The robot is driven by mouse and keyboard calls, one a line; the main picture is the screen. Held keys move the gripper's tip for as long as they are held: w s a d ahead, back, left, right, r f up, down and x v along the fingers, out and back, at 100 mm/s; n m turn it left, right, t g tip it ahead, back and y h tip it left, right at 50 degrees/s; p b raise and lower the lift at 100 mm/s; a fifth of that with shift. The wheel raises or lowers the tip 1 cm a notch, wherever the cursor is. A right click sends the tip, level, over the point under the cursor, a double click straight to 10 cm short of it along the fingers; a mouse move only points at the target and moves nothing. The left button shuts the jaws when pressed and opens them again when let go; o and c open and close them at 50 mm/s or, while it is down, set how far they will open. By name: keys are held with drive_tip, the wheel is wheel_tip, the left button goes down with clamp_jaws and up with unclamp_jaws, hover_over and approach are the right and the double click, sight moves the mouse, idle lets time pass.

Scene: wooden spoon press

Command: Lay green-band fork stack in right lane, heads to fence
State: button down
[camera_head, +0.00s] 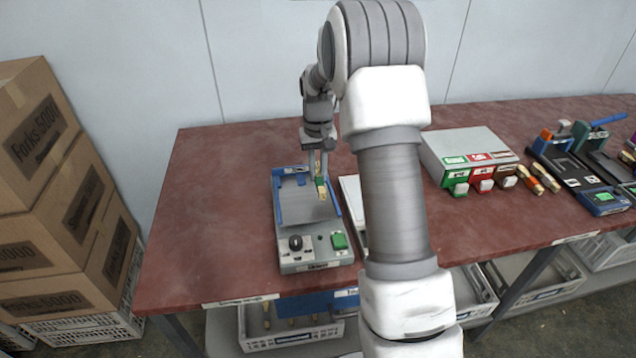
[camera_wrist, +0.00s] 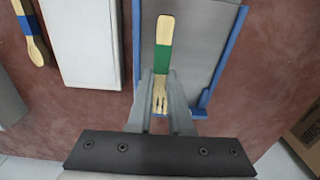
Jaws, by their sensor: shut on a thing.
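My gripper (camera_head: 318,165) is shut on the green-band fork stack (camera_head: 321,188), over the right part of the press bed (camera_head: 297,205). In the wrist view, my gripper (camera_wrist: 161,90) pinches the fork stack (camera_wrist: 165,32) near its tined heads. The green band lies just beyond the fingers, and the plain handle ends point away from my wrist. The stack lies beside the blue rail (camera_wrist: 137,45), roughly parallel to it. The heads are toward the blue fence end (camera_wrist: 199,112), partly hidden by the fingers. I cannot tell whether the stack touches the bed (camera_wrist: 200,65).
The press front has a black knob (camera_head: 295,243) and green button (camera_head: 339,241). A white tray (camera_wrist: 82,42) lies beside the press, and a blue-banded utensil (camera_wrist: 31,30) beyond it. A grey dispenser box (camera_head: 468,150) stands right. The table's left side (camera_head: 215,200) is clear.

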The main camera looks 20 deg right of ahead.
sight(318, 174)
drive_tip(key=shift+f, duration=1.85)
drive_tip(key=shift+f, duration=0.15)
drive_tip(key=shift+f+b, duration=0.25)
drive_tip(key=shift+b, duration=0.15)
drive_tip(key=c, duration=0.8)
unclamp_jaws()
drive_tip(key=shift+c, duration=0.2)
drive_tip(key=shift+r, duration=0.15)
